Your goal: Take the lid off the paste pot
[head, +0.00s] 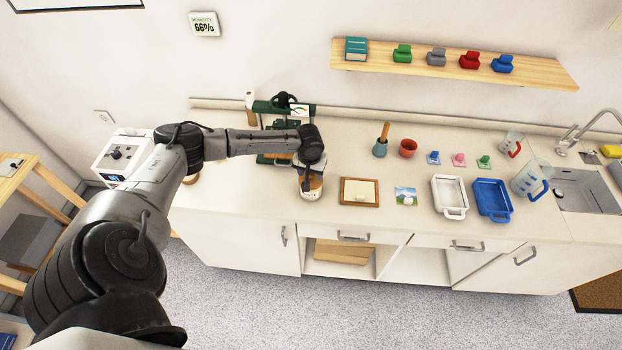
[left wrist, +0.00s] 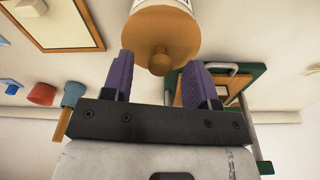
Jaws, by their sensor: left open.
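The paste pot (head: 312,194) stands near the front of the counter, a whitish pot with a tan-brown lid. In the left wrist view, the lid (left wrist: 160,32) has a round knob (left wrist: 160,63) and sits on the pot (left wrist: 165,4). My left gripper (head: 311,168) is above the pot and hides part of its top. Its purple fingers (left wrist: 158,76) are open, one on each side of the knob's line; I cannot tell whether either touches it. My right gripper is not in view.
Right of the pot lie a wooden frame (head: 359,192) and a small picture (head: 405,196), then a white tray (head: 450,196) and a blue tray (head: 492,200). A green press-like stand (head: 272,107) is behind.

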